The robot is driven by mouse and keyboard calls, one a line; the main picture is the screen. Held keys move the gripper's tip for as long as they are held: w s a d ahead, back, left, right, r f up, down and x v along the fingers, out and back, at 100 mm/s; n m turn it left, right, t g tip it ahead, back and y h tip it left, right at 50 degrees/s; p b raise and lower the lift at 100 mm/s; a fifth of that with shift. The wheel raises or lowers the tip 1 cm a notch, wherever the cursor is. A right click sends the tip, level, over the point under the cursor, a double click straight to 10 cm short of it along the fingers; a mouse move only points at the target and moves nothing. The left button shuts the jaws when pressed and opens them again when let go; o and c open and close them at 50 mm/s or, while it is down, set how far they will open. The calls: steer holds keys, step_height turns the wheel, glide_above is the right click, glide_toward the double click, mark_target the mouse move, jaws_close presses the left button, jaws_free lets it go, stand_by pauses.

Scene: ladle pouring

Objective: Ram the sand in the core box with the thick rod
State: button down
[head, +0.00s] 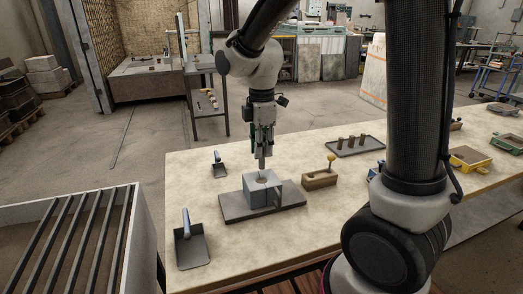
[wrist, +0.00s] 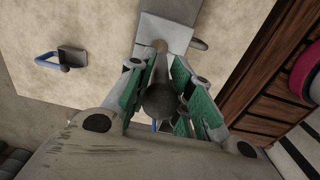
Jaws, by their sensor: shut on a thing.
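The core box (head: 262,193) is a grey metal block on a dark grey plate (head: 292,193) on the table. Its top also shows in the wrist view (wrist: 167,30). The sand inside is too small to make out clearly. My gripper (head: 262,142) is right above the box and shut on the thick rod (head: 262,161), a grey rod held upright. In the wrist view, the rod (wrist: 161,98) runs between the green finger pads toward the box top. Its lower end is at the box opening; how deep it goes I cannot tell.
A wooden block with a yellow ball knob (head: 319,179) stands right of the box. A tray with several dark pegs (head: 356,147) lies behind it. Scoops lie to the left, one near (head: 192,247) and one far (head: 219,169). Yellow frames (head: 470,158) are at the far right.

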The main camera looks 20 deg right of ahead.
mark_target(262, 168)
steer(key=shift+f, duration=2.45)
steer(key=shift+r, duration=2.5)
steer(key=shift+r, duration=0.15)
steer(key=shift+r, duration=2.85)
